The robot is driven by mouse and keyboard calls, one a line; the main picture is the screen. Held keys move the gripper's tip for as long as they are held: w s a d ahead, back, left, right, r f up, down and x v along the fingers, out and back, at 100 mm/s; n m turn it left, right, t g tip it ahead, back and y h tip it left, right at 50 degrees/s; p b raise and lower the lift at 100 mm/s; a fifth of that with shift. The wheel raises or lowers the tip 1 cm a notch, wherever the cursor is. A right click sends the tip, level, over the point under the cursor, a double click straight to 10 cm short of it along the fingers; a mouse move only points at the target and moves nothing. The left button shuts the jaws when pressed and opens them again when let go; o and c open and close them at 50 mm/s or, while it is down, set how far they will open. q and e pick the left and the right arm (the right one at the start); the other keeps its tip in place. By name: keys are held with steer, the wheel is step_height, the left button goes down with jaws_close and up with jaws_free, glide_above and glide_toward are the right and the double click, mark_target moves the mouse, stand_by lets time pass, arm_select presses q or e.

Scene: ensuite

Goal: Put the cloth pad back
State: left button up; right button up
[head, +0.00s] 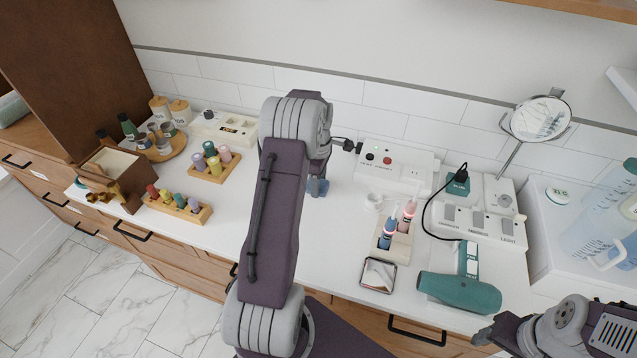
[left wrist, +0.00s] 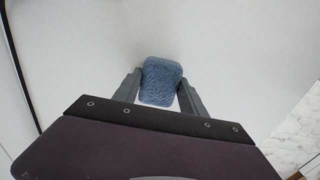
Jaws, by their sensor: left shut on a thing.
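The cloth pad (left wrist: 160,82) is a small blue textured block. In the left wrist view it sits between the two fingers of my left gripper (left wrist: 158,92), which is shut on it. In the head view a bit of blue (head: 318,187) shows just below the left wrist, over the white counter; most of the left gripper is hidden by my arm there. I cannot tell whether the pad touches the counter. My right gripper (head: 492,332) is at the lower right, beside the counter's front edge; its fingers are too unclear to judge.
A teal hair dryer (head: 460,291), a small tray (head: 378,275) and a wooden holder with bottles (head: 394,240) stand right of my left arm. A switch box (head: 396,165) is behind. Wooden racks of small bottles (head: 178,207) stand left. White counter around the pad is clear.

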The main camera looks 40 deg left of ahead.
arm_select(q)
steer(key=o, duration=1.3)
step_height(320, 180, up, 12)
steer(key=p, duration=0.1)
steer(key=s+d+f+m, duration=0.2)
steer(key=s+d+m, duration=0.3)
steer(key=d+m, duration=0.1)
steer(key=s+d+f+m, duration=0.2)
steer(key=s+d+m, duration=0.4)
steer(key=d+m, duration=0.1)
steer(key=s+d+f+m+t, duration=0.1)
steer(key=s+d+f+m, duration=0.2)
steer(key=s+d+m, duration=0.3)
steer(key=shift+s+d+m, duration=0.15)
steer(key=shift+d+m, duration=0.6)
steer(key=shift+m, duration=0.45)
